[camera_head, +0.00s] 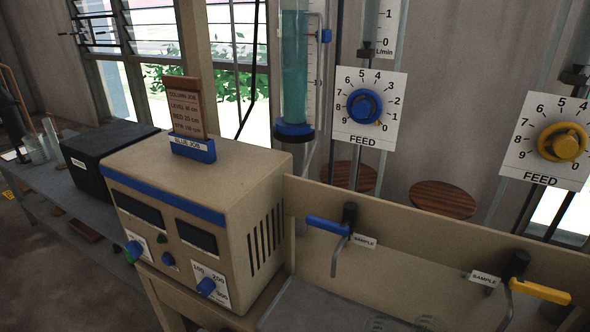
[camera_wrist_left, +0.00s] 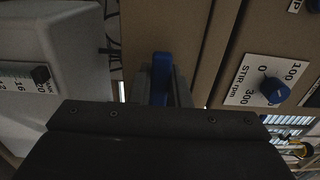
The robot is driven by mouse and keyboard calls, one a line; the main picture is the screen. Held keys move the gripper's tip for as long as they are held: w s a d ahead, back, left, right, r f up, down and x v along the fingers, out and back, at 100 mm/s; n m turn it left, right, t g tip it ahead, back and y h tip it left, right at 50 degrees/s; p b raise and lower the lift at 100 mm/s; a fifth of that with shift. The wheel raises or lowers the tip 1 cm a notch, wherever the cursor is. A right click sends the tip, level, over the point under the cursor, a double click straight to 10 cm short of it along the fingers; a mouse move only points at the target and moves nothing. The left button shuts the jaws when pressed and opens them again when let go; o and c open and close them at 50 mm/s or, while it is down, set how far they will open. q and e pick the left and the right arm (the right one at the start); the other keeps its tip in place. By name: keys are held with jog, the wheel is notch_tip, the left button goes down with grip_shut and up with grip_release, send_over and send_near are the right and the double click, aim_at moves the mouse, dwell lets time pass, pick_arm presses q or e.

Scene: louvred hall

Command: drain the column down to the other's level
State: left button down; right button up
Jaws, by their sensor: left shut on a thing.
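In the head view a clear column (camera_head: 294,62) holds teal liquid. The other column's liquid is not visible. A blue-handled sample tap (camera_head: 325,224) and a yellow-handled sample tap (camera_head: 540,291) stick out of the beige bench. In the left wrist view my left gripper (camera_wrist_left: 162,88) is shut on a blue handle (camera_wrist_left: 161,68), in front of a beige panel; which control it belongs to I cannot tell. My right gripper is out of view.
Feed dials carry a blue knob (camera_head: 364,106) and a yellow knob (camera_head: 562,142). A beige control box (camera_head: 200,190) bears a blue-based job card (camera_head: 187,108); a black box (camera_head: 105,152) stands left of it. The stir knob (camera_wrist_left: 275,90) is right of my left gripper.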

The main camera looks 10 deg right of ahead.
pick_arm(q)
jog(key=c, duration=1.6)
grip_release()
jog(key=o, duration=0.3)
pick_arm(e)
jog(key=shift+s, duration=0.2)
pick_arm(q)
jog(key=p+v, duration=0.1)
jog(key=v, duration=0.6)
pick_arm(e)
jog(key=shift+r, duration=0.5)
pick_arm(q)
jog(key=b+v, duration=0.1)
jog(key=v, duration=1.6)
jog(key=shift+s+a+b, duration=0.15)
jog(key=shift+s+b, duration=0.05)
jog(key=shift+b, duration=0.1)
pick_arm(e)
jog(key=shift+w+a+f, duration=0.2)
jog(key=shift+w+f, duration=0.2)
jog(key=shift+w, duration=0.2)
